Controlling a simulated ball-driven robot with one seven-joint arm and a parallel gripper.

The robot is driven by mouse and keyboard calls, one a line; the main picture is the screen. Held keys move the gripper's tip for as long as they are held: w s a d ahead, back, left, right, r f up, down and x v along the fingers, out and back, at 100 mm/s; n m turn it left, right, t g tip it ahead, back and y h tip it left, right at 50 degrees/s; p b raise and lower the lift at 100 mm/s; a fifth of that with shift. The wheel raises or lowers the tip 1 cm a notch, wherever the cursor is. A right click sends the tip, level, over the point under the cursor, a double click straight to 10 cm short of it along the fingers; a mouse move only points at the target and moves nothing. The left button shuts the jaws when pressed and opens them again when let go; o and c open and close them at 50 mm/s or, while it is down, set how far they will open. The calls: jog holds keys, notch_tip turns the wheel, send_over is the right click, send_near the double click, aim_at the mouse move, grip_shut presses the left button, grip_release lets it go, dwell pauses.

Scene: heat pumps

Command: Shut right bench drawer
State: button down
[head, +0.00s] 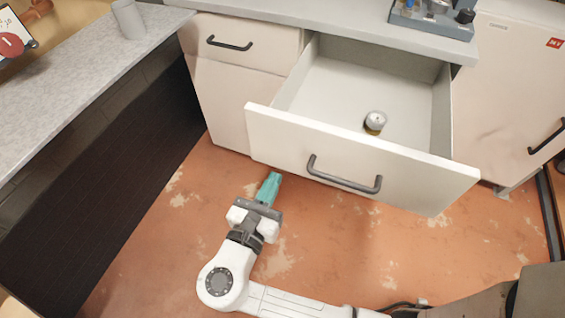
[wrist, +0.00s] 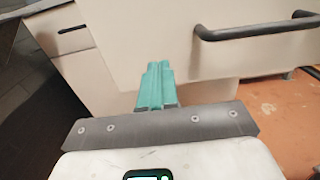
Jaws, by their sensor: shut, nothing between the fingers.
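The right bench drawer (head: 350,155) is pulled well out from the white bench in the head view, with a dark bar handle (head: 343,175) across its front. A small round white-topped item (head: 375,121) stands inside it. My gripper (head: 271,180), with teal fingers, is shut and empty, in front of the left part of the drawer front and left of the handle. In the wrist view the closed fingers (wrist: 155,72) point at the white drawer front (wrist: 150,35), with the handle (wrist: 255,30) at upper right. Whether the fingertips touch the front I cannot tell.
A shut left drawer with its own handle (head: 229,43) is beside the open one. A grey-topped counter (head: 70,75) with a dark side runs along the left. A white cabinet (head: 510,85) stands at right. Worn orange floor (head: 320,235) is open in front.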

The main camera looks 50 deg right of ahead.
aim_at(288, 153)
jog(key=x, duration=0.5)
jog(key=shift+b, duration=0.4)
jog(key=shift+w+d, duration=0.15)
jog(key=shift+d, duration=0.25)
jog(key=shift+w+d, duration=0.1)
jog(key=shift+d, duration=0.2)
jog(key=p+x, duration=0.4)
jog(key=x, duration=1.1)
jog(key=shift+d, duration=0.1)
jog(key=b+x, duration=0.1)
jog(key=x, duration=0.5)
jog(key=b+x, duration=0.2)
jog(key=x, duration=0.4)
jog(key=b+x, duration=0.1)
jog(key=x, duration=0.5)
jog(key=shift+w+d+f+b, duration=0.1)
jog(key=shift+d+f+b, duration=0.15)
jog(key=shift+b, duration=0.05)
jog(key=shift+w+d, duration=0.1)
jog(key=shift+d, duration=0.2)
jog(key=shift+w+d+r, duration=0.1)
jog(key=shift+w+r, duration=0.05)
jog(key=shift+r, duration=0.05)
jog(key=shift+r, duration=0.1)
